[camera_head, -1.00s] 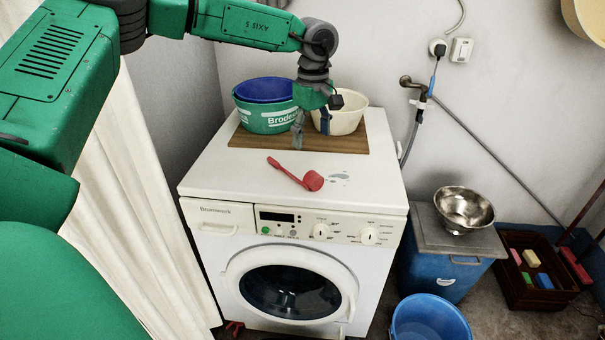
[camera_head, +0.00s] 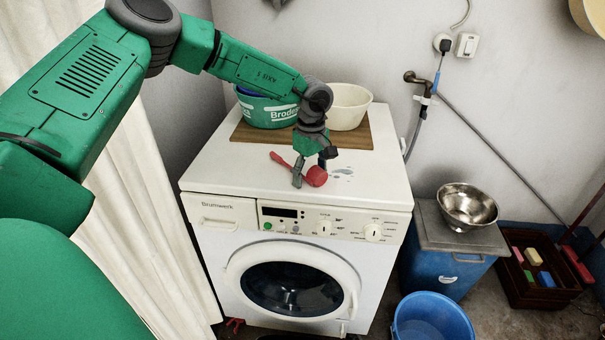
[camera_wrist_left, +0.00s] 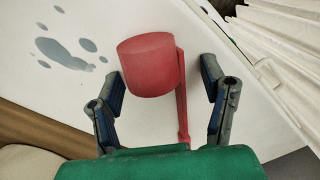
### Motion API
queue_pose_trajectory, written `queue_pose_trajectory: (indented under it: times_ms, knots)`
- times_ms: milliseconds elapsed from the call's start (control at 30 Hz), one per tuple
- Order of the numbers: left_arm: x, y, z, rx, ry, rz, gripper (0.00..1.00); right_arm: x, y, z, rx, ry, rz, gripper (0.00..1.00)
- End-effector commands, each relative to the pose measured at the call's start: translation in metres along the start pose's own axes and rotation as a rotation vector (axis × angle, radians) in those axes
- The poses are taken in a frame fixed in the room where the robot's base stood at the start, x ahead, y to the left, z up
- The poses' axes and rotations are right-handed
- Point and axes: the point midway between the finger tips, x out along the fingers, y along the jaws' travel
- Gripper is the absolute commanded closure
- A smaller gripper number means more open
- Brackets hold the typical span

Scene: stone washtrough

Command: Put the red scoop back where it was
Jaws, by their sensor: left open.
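The red scoop (camera_head: 315,176) lies on the white top of the washing machine (camera_head: 220,168), its handle pointing to the back left. My left gripper (camera_head: 308,178) is low over the scoop, in front of the wooden board. In the left wrist view the scoop (camera_wrist_left: 150,66) shows between the two open fingers of my left gripper (camera_wrist_left: 165,88), its cup toward the left finger and its handle running down toward the palm. I cannot tell whether a finger touches it. My right gripper is not in view.
A wooden board (camera_head: 365,140) at the back carries a green tub (camera_head: 268,112) and a cream bowl (camera_head: 350,106). Grey wet marks lie right of the scoop. A metal bowl (camera_head: 467,205) stands on a blue bin (camera_head: 445,272) at the right. The machine top's front is clear.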

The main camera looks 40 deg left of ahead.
Motion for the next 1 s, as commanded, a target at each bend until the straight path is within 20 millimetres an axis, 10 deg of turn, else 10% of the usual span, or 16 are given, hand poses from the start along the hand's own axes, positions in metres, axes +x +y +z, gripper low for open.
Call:
queue_pose_trajectory:
  times_ms: [267,433,767,1000]
  knots:
    - [0.002,0.0,0.004,0.003,0.004,0.001,0.34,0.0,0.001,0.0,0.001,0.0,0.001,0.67]
    - [0.004,-0.001,-0.001,0.002,-0.001,0.002,0.9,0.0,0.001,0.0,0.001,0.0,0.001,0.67]
    - [0.004,-0.001,-0.003,0.001,-0.002,-0.001,0.94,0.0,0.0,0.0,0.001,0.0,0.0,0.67]
    - [-0.037,0.001,0.001,0.0,0.002,0.003,0.95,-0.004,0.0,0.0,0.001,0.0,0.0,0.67]
